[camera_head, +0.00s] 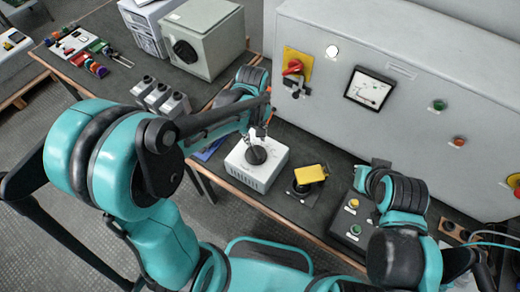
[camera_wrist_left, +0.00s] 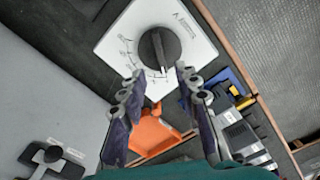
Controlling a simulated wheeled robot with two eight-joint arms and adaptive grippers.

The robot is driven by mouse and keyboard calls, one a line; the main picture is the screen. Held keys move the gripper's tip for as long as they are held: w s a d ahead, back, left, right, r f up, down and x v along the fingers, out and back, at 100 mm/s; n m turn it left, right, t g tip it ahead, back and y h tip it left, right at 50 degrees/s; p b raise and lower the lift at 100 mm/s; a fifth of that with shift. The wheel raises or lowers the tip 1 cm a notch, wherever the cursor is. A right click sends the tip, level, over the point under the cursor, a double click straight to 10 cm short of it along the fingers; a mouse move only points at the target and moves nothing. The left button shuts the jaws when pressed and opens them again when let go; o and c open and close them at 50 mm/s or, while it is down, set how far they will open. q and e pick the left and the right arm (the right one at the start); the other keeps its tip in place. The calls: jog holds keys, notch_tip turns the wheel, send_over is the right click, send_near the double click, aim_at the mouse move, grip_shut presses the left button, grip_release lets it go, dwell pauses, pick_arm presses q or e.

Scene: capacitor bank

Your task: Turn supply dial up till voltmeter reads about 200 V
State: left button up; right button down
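The supply is a white box (camera_head: 270,174) with a round black dial (camera_head: 256,155) on top. In the left wrist view the black dial (camera_wrist_left: 159,49) sits on its white scale plate, with a pale mark toward the fingers. My left gripper (camera_wrist_left: 158,73) is open and empty, its two fingertips apart just at the dial's near edge. It also shows above the dial in the head view (camera_head: 257,133). The voltmeter (camera_head: 369,89) is a white square gauge on the grey cabinet; its reading is too small to tell. My right arm is at the right; its fingers are not clear.
A yellow-topped device (camera_head: 311,174) stands right of the supply, and a box with yellow and green buttons (camera_head: 354,222) is further right. A red switch (camera_head: 293,67) is on the grey cabinet (camera_head: 330,125). An orange piece (camera_wrist_left: 153,132) lies below the fingers in the wrist view.

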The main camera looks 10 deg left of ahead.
aim_at(255, 151)
pick_arm(q)
jog(key=shift+d+f, duration=0.1)
jog(key=shift+f, duration=0.25)
notch_tip(255, 151, down, 8)
jog(key=b, duration=0.3)
jog(key=shift+r, duration=0.25)
grip_shut()
